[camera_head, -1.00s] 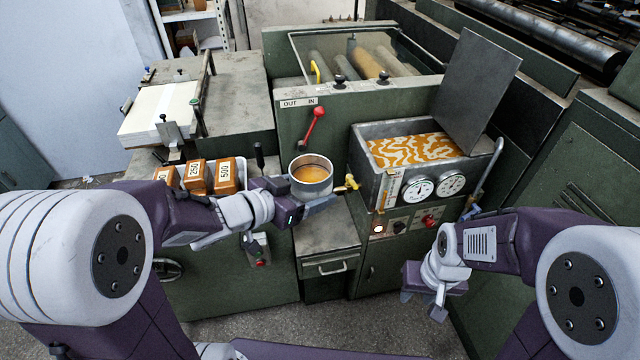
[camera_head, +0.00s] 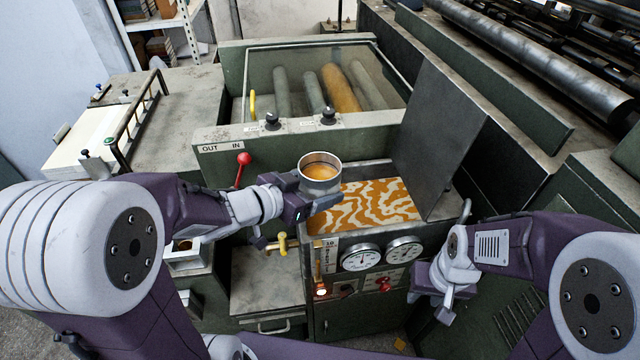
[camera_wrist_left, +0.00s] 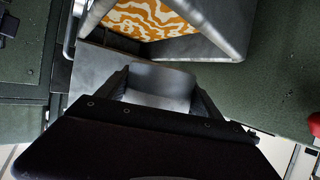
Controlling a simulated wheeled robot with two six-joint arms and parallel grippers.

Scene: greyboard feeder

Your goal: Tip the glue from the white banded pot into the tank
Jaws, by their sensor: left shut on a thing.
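In the left wrist view the pot (camera_wrist_left: 158,84) shows as a grey curved wall between the fingers. The tank is an open grey box with an orange-and-white marbled surface inside; it also shows in the left wrist view (camera_wrist_left: 205,47). My right gripper (camera_head: 432,303) is open and empty, low to the right of the tank's front.
A raised metal lid (camera_head: 440,140) stands at the tank's back right. A red-knobbed lever (camera_head: 243,160) stands left of the pot. Glass-covered rollers (camera_head: 325,88) lie behind.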

